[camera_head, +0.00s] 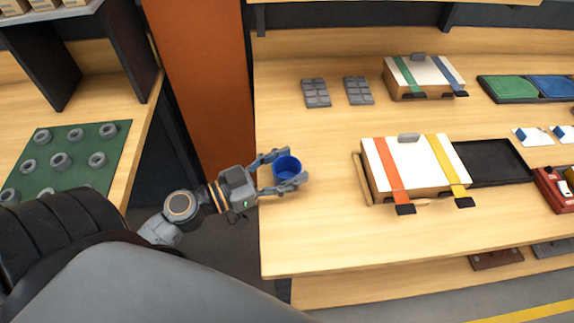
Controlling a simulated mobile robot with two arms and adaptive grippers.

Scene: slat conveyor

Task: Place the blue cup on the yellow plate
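The blue cup (287,168) is upright between the fingers of my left gripper (284,170), near the left edge of the wooden table. One finger lies along the cup's far side and the other along its near side, and both appear to touch it. The gripper looks shut on the cup. I cannot tell whether the cup's base touches the table. No yellow plate shows in this view. My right gripper is not in view.
A strapped white-topped box (408,160) stands right of the cup, with another strapped box (420,75) behind it. Two grey segmented pads (316,92) lie at the back left. A black tray (492,162) is further right. The table's front left (310,235) is clear.

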